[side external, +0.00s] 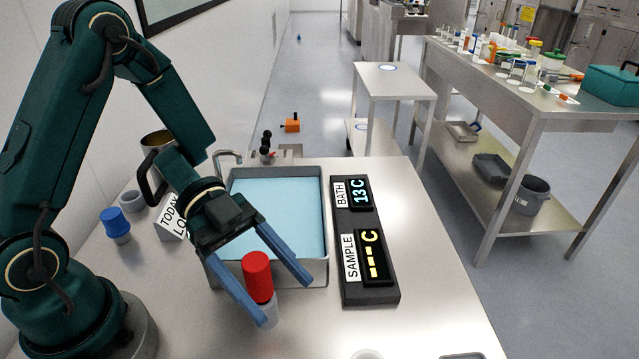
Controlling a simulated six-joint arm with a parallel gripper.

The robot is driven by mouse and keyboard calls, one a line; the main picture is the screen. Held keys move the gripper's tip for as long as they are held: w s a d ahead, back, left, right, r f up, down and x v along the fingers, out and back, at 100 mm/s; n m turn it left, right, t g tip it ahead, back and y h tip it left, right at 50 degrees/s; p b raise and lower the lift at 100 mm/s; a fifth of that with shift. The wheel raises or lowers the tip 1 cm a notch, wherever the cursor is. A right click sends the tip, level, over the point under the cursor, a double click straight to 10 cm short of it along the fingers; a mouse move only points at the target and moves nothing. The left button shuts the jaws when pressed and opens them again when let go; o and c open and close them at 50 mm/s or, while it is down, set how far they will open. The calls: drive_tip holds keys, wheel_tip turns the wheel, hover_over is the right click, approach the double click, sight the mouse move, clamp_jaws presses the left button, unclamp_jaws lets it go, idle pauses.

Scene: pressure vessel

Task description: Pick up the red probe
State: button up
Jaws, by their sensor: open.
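The red probe (258,275) is a red cylinder standing upright on a pale translucent base, on the steel table in front of the bath. My gripper (286,302) is open, its two blue fingers pointing down toward the front right. In the picture the red probe shows between the fingers, close to the left one. I cannot tell whether they touch or whether the probe is fully between them in depth. Its base is partly hidden by the left fingertip.
The bath (322,215) of pale blue water lies behind the gripper. A display panel (370,288) reading BATH 13C and SAMPLE ---C stands right of it. A blue-capped piece (115,222) and a lettered sign (172,222) are at left. The right front table is mostly clear.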

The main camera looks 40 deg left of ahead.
clamp_jaws()
drive_tip(key=shift+r, duration=0.1)
